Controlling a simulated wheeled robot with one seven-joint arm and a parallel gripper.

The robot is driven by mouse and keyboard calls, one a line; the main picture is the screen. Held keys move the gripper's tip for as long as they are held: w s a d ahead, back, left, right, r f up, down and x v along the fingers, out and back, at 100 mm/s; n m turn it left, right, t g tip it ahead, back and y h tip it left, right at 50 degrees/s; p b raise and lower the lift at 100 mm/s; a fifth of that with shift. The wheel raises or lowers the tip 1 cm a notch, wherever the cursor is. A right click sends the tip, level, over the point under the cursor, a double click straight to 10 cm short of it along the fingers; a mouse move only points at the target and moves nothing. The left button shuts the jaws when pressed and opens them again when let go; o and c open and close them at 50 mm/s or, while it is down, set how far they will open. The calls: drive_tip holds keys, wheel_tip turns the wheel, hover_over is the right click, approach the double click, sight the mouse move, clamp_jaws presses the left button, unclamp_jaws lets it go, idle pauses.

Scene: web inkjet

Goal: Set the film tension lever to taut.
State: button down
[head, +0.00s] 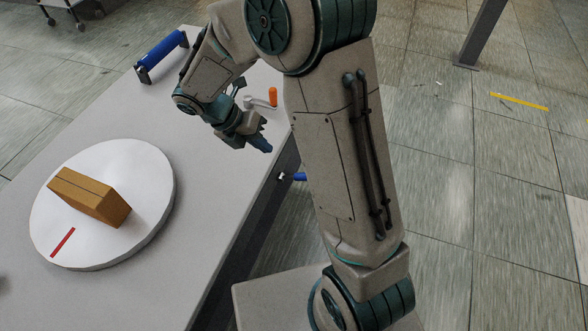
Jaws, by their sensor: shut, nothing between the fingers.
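Two handles could be the film tension lever, and I cannot tell which one it is. A grey metal crank arm with an orange grip (273,97) stands on the table top behind my gripper. A small blue-handled lever (297,176) sticks out from the table's side edge, partly hidden by my arm. My gripper (263,146) is shut and empty, pointing down to the right above the table near its right edge. It is in front of the orange-gripped crank and up-left of the blue lever, apparently touching neither.
A blue roller (163,54) on dark brackets stands at the table's far end. A white round turntable (150,185) bears a brown carton (90,197) and a red stripe (62,242). The grey table top (200,205) is clear between the turntable and my gripper.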

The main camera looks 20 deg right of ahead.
sight(300, 175)
drive_tip(key=x, duration=1.4)
